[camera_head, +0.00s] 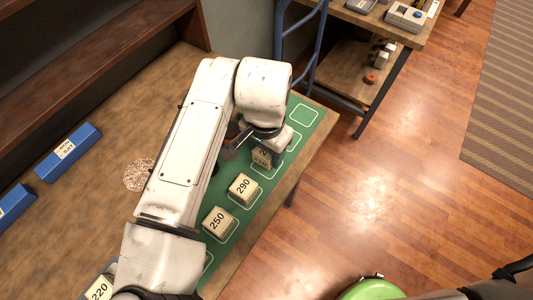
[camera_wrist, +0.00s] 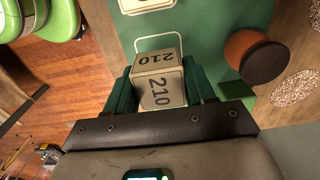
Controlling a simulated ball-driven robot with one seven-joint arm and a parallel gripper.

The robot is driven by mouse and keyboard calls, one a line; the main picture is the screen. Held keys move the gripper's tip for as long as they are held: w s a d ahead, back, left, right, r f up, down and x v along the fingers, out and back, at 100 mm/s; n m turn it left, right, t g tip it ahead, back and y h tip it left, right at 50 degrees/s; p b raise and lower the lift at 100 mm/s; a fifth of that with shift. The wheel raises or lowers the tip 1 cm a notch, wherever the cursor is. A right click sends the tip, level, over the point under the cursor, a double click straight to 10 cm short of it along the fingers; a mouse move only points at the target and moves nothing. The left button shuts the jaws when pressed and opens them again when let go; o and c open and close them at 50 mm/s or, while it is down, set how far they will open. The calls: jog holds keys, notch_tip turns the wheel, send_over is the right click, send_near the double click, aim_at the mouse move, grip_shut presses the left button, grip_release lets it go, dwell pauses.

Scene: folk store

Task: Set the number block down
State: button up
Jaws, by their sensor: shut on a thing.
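A cream number block marked 210 (camera_wrist: 158,80) is between the two fingers of my gripper (camera_wrist: 160,92) in the wrist view, close over the green mat (camera_wrist: 212,20). Whether it touches the mat I cannot tell. A white outline shows just beyond the block. In the head view the same block (camera_head: 262,157) is partly covered by my gripper (camera_head: 261,145), above the mat's right part. Blocks marked 290 (camera_head: 243,187) and 250 (camera_head: 218,222) sit on the mat by white outlines. A block marked 220 (camera_head: 99,289) is at the bottom left.
An empty white outline (camera_head: 303,115) lies at the mat's far end. Blue boxes (camera_head: 68,152) stand on the wooden table at left. A brown round object with a dark top (camera_wrist: 258,57) and a speckled disc (camera_wrist: 293,88) are near the gripper. A green stool (camera_head: 371,290) stands at the bottom.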

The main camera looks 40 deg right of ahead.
aim_at(267, 158)
jog(key=shift+w+d+f, duration=0.1)
jog(key=shift+d+f, duration=0.05)
jog(key=shift+f, duration=1.6)
jog(key=shift+f, duration=0.1)
jog(key=o, duration=1)
notch_tip(267, 158, up, 12)
jog(key=shift+r, duration=0.15)
